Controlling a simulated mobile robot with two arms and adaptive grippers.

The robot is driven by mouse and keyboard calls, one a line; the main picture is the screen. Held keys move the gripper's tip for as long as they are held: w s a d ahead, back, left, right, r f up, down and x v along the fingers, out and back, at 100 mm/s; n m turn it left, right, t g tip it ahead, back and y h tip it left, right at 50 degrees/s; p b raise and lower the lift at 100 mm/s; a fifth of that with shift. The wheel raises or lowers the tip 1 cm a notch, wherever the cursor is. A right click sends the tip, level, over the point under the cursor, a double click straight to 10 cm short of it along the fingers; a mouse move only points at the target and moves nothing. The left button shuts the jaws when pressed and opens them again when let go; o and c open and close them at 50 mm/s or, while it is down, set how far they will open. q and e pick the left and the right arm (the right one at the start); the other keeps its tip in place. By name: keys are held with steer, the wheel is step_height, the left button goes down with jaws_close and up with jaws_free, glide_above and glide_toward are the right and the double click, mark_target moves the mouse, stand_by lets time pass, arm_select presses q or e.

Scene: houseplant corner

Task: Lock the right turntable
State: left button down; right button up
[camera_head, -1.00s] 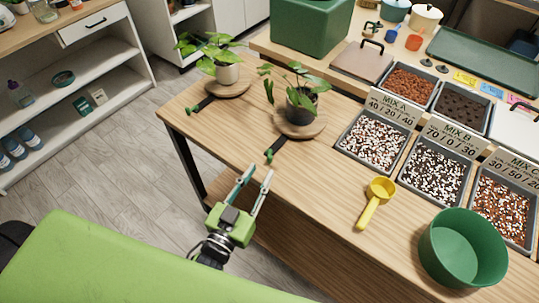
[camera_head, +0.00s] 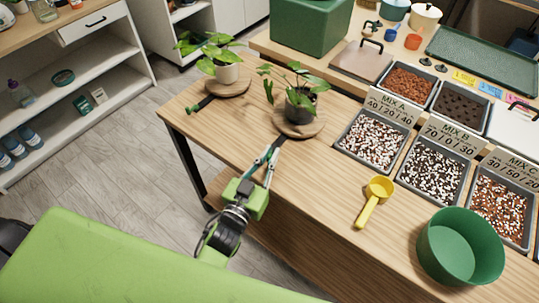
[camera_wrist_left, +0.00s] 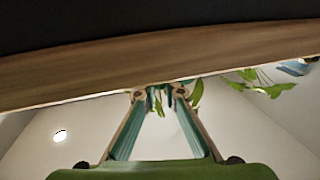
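The right turntable (camera_head: 306,131) is a round wooden disc near the table's far left side. A potted plant (camera_head: 299,104) stands on it. Its short dark lever (camera_head: 279,141) points toward the front left; the lever's green end is hidden at my fingers. My left gripper (camera_head: 271,152) reaches up from the table's front edge, fingertips around or just over that lever end. In the left wrist view its two fingers (camera_wrist_left: 159,95) lean toward each other with a small gap and something dark green between the tips. I cannot tell whether they grip it. My right gripper is out of view.
The left turntable (camera_head: 238,91) with its own plant and lever sits farther back. A yellow scoop (camera_head: 374,202), a green bowl (camera_head: 430,251) and trays of mix (camera_head: 371,139) stand to the right. The wood between lever and scoop is clear.

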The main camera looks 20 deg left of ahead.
arm_select(q)
steer(key=shift+h, duration=0.3)
stand_by(0.4)
steer(key=shift+a+r+m+h+p, duration=0.1)
steer(key=shift+a+m+h+p, duration=0.05)
steer(key=shift+m+h+p, duration=0.35)
steer(key=shift+a+r+m+h+p, duration=0.15)
steer(key=shift+m+h+p, duration=0.25)
steer(key=shift+h+p, duration=0.2)
steer(key=shift+a+f+m+g+h+p, duration=0.2)
steer(key=shift+m+g+h+p, duration=0.3)
steer(key=shift+h, duration=0.4)
steer(key=shift+a+m+g+h, duration=0.25)
steer(key=shift+m+g+h, duration=0.25)
steer(key=shift+m+h, duration=0.25)
steer(key=shift+a+m+g+h, duration=0.25)
steer(key=shift+m+g+h, duration=0.45)
steer(key=shift+h, duration=0.45)
steer(key=c, duration=2.1)
jaws_free()
steer(key=shift+c, duration=0.2)
